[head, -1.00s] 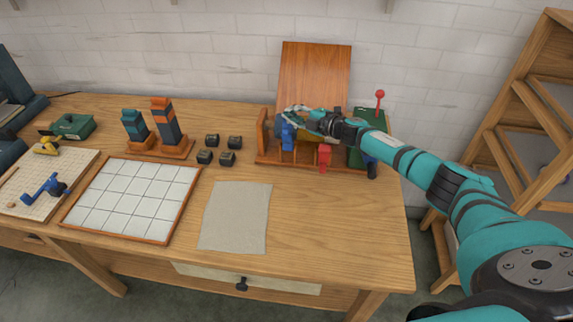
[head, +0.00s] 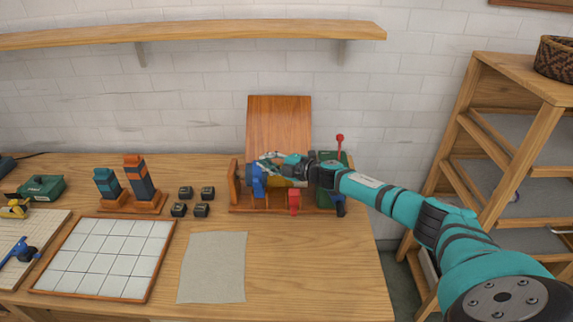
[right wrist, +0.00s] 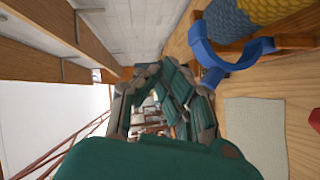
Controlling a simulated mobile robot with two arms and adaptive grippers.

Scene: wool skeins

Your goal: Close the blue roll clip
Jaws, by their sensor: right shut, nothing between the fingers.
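The blue roll clip (head: 258,186) is on the wooden rack at the back of the table. In the right wrist view the blue clip (right wrist: 228,62) is a curved band with a gap, beside a textured blue roll (right wrist: 222,22) and a yellow roll (right wrist: 262,10). It looks open there. My right gripper (head: 268,158) is shut and empty, above and close beside the clip. In the right wrist view its fingers (right wrist: 155,72) are to the left of the clip, apart from it in the picture. My left gripper is not in view.
The rack (head: 275,211) also bears a red clip (head: 294,200), and a red-knobbed lever (head: 340,138) stands at its right. A tilted wooden board (head: 280,120) is behind. A grey cloth (head: 212,268) and a tiled tray (head: 110,255) lie left. The table's front right is clear.

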